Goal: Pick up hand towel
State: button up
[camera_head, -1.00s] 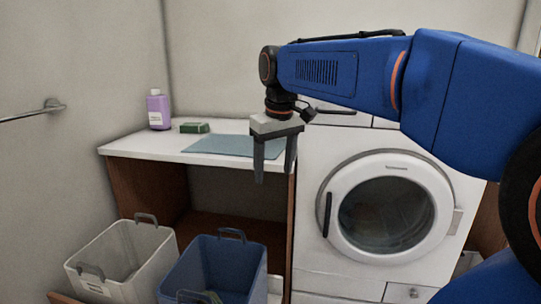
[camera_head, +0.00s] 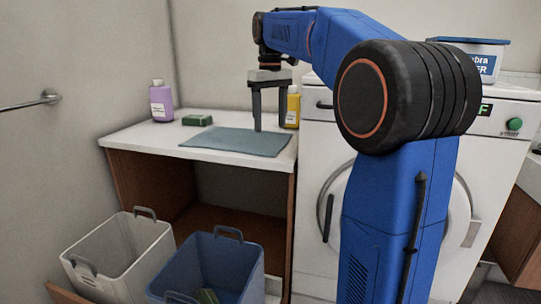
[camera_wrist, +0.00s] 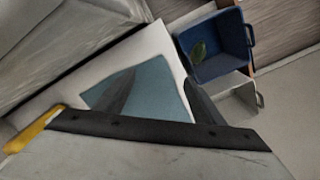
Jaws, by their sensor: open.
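The hand towel (camera_head: 236,141) is a flat blue-grey cloth lying on the white counter (camera_head: 140,136). It also shows in the wrist view (camera_wrist: 157,88), partly hidden by the fingers. My gripper (camera_head: 257,128) points down over the towel's right part, its two grey fingers apart with nothing between them. In the wrist view my gripper (camera_wrist: 158,95) has its fingers spread across the towel's area. I cannot tell whether a fingertip touches the cloth.
A purple bottle (camera_head: 161,102) and a green sponge-like block (camera_head: 197,120) stand left of the towel. A yellow bottle (camera_head: 292,108) is close right of my gripper. A white bin (camera_head: 120,255) and a blue bin (camera_head: 225,262) sit below. A washing machine (camera_head: 318,130) stands right.

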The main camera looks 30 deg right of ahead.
jog(key=shift+f, duration=4.2)
jog(key=shift+c, duration=0.5)
jog(key=shift+f, duration=0.1)
grip_shut()
notch_tip(320, 180, up, 12)
notch_tip(320, 180, up, 9)
send_over(271, 156)
